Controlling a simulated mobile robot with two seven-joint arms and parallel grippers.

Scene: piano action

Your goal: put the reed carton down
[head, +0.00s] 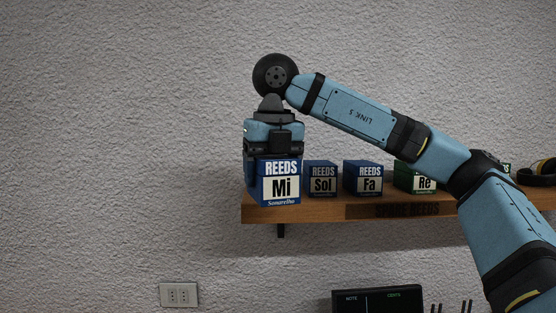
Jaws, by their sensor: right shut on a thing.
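The reed carton in my grip is a blue box marked "REEDS Mi" (281,184). It is at the left end of a wooden shelf (320,212), in front of or over its edge. I cannot tell whether its base touches the shelf. My right gripper (274,158) points down from above and is shut on this carton; the carton hides part of the fingers. The carton looks upright, its label facing me. My left gripper is not in view.
Along the shelf to the right stand a blue "Sol" carton (323,180), a blue "Fa" carton (363,179) and a green "Re" carton (415,178). Dark headphones (541,172) lie at the right end. Below are a wall socket (179,294) and a dark display (377,300).

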